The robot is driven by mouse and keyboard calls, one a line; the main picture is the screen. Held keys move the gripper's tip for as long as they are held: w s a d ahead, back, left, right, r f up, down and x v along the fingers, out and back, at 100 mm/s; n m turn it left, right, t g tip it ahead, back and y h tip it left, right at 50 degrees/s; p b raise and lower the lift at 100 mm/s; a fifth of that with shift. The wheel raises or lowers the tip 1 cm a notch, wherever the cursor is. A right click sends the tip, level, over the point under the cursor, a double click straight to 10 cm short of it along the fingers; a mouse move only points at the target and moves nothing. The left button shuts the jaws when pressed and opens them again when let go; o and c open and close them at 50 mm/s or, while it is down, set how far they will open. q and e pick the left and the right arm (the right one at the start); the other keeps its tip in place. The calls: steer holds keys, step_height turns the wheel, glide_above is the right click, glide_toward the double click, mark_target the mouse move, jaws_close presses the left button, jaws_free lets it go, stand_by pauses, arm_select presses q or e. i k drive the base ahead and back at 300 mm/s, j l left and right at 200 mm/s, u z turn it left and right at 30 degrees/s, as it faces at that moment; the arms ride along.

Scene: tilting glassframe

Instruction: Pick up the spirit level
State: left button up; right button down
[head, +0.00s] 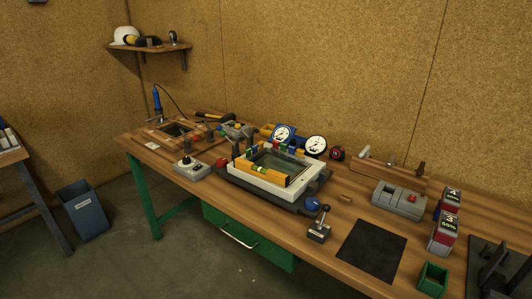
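The spirit level (278,180) appears to be the yellow-orange bar with a small green part near its left end. It lies along the near side of the white tilting frame (301,189). I cannot tell whether it rests on the frame or leans against it. The frame has a dark glassy middle and sits on a dark grey base on the workbench (354,213). Several small coloured pieces stand along the frame's far side. Neither of my grippers is in view.
A grey control box (190,168) stands left of the frame, and a joystick box (319,228) right of it. Two round gauges (316,146) stand behind. A black mat (371,250), a green bin (433,279) and a grey device (399,199) are on the right. The bench's front edge is open.

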mark_target(276, 177)
steer(key=z, duration=0.4)
steer(key=j+z, duration=1.1)
steer(key=j, duration=0.4)
steer(key=k+j+z, duration=0.15)
steer(key=j, duration=0.35)
